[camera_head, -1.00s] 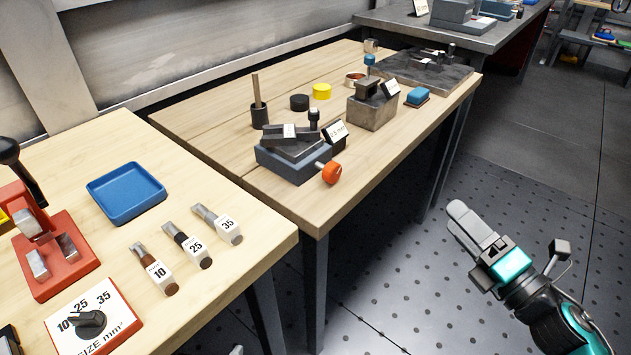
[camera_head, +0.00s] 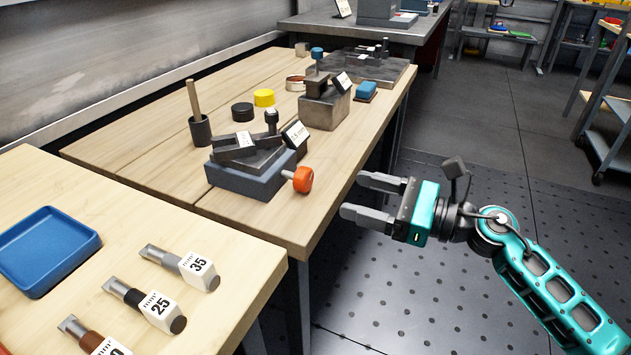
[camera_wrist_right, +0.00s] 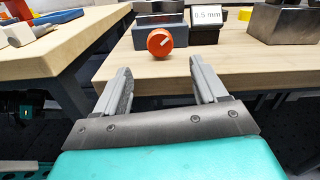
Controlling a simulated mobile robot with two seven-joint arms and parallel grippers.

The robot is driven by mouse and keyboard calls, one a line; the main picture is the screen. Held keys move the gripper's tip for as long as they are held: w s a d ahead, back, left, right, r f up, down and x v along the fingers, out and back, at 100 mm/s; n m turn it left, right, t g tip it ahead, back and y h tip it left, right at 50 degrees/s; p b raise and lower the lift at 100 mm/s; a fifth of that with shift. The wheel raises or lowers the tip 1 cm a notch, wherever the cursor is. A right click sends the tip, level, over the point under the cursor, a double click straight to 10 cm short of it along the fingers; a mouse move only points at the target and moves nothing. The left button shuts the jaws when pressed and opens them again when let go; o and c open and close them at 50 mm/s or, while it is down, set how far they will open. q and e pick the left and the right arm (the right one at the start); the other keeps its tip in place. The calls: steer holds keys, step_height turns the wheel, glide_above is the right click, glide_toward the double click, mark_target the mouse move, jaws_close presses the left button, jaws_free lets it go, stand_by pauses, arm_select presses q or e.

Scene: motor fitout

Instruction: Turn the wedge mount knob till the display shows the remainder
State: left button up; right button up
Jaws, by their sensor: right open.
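The wedge mount (camera_head: 252,168) is a blue-grey block with a dark sloped top, standing near the front edge of the middle wooden table. Its orange knob (camera_head: 303,179) sticks out on the right side; the knob also shows in the right wrist view (camera_wrist_right: 160,42), with a pale mark on its face. A small display (camera_head: 296,135) stands behind the mount; in the right wrist view the display (camera_wrist_right: 208,15) reads 0.5 mm. My right gripper (camera_head: 362,197) is open and empty, off the table edge, fingers pointing at the knob but apart from it. My left gripper is not in view.
A grey block (camera_head: 324,108) with a card stands behind the mount, beside a blue item (camera_head: 366,91). A dark cup with a rod (camera_head: 199,130) stands to its left. The near table holds a blue tray (camera_head: 87,246) and several numbered tools.

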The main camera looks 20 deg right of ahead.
mark_target(309, 181)
steer(key=x, duration=0.7)
steer(key=shift+w+a+p, duration=0.15)
steer(key=shift+p, duration=0.15)
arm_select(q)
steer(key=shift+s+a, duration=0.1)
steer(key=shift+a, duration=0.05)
arm_select(e)
steer(key=shift+w+a, duration=0.45)
steer(key=shift+c, duration=0.3)
